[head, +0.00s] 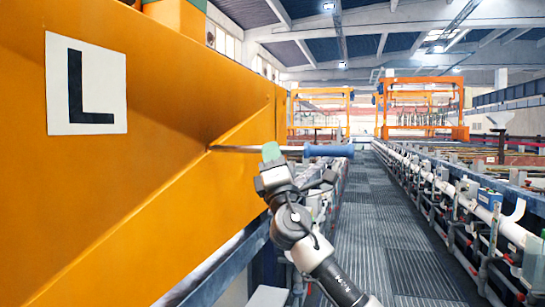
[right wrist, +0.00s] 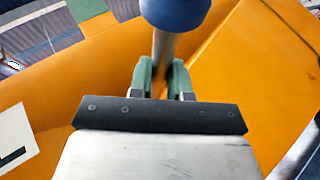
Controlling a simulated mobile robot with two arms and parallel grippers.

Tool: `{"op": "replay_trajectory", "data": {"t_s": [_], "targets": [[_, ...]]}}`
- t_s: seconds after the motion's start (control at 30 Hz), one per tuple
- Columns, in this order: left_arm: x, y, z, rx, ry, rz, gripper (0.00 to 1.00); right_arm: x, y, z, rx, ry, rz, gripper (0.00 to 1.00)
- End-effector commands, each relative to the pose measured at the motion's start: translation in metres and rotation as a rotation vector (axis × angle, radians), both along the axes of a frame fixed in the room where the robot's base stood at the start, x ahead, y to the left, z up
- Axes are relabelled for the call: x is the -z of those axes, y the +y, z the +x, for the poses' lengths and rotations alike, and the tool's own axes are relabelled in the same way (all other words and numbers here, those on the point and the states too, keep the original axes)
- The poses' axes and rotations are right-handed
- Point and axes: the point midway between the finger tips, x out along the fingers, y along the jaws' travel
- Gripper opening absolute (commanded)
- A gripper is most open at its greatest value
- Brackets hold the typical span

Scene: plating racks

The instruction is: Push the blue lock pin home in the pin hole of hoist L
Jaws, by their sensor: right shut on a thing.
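The lock pin has a blue handle (head: 328,150) and a thin grey steel shaft (head: 240,149). It lies nearly level, pointing left at the orange beam of hoist L (head: 165,190). My right gripper (head: 271,152) is shut on the shaft just left of the handle. The shaft's left end meets the orange face; I cannot tell how deep it sits, and the pin hole itself is not visible. In the right wrist view the blue handle (right wrist: 175,12) is at the top, and the shaft passes between the green fingertips (right wrist: 163,80). My left gripper is not in view.
A white sign with a black L (head: 86,85) is on the beam, left of the pin. A grey grated walkway (head: 385,240) runs away on the right. Pipework and tank edges (head: 480,205) line its right side. Orange gantry frames (head: 422,100) stand far back.

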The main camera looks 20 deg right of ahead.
Motion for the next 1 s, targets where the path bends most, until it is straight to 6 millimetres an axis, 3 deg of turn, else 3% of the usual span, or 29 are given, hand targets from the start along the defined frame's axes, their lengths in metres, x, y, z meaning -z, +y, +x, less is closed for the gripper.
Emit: {"op": "replay_trajectory", "data": {"t_s": [1.0], "targets": [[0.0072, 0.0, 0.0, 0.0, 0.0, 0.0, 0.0, 0.0005, 0.0, -0.0005, 0.0, -0.003, 0.0, 0.0]]}}
